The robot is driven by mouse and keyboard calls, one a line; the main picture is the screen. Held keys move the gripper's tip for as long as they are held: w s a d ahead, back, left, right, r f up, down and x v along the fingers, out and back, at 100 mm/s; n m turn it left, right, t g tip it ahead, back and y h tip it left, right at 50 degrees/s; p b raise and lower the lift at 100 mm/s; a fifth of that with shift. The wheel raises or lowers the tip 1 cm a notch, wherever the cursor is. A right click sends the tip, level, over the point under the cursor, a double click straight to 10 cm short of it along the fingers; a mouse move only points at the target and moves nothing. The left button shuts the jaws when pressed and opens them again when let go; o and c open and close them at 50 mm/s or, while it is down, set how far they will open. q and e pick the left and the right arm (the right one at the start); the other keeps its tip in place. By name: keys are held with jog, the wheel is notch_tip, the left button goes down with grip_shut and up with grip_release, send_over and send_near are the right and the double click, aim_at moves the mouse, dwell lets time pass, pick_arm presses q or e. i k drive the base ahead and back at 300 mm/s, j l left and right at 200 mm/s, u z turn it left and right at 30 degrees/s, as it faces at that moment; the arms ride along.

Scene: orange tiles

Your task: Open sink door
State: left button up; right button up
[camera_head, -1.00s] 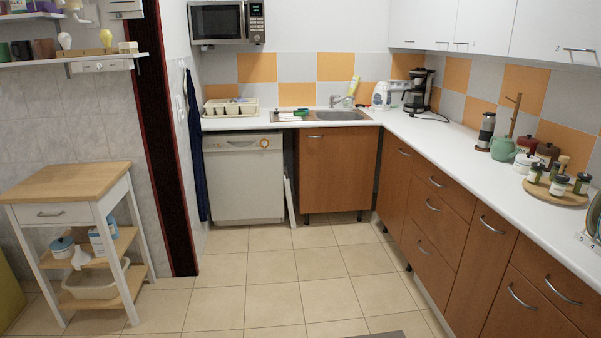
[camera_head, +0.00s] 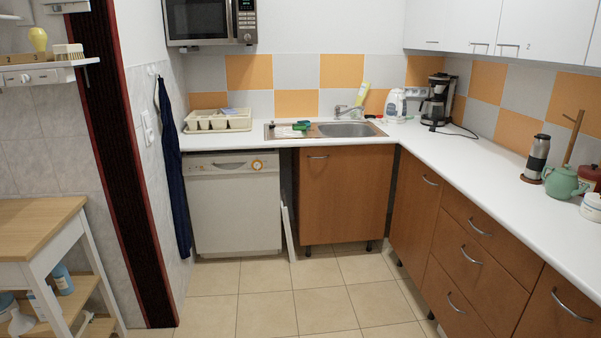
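The sink (camera_head: 346,130) is set in the white counter in the back corner, with a faucet behind it. Below it is the brown wooden sink door (camera_head: 344,197), which is closed. Its short metal handle (camera_head: 318,156) sits near the top left of the door. Neither of my grippers shows in the head view.
A white dishwasher (camera_head: 236,203) stands left of the sink door, with a dark gap and a thin white panel (camera_head: 289,232) between them. Brown drawers (camera_head: 470,250) run along the right. A wooden-topped cart (camera_head: 40,228) stands at left. The tiled floor (camera_head: 275,300) ahead is clear.

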aim_at(344, 190)
jog(key=i, duration=1.3)
jog(key=i+u, duration=0.1)
jog(key=i, duration=1.15)
jog(key=i+l, duration=0.2)
jog(key=i, duration=1.1)
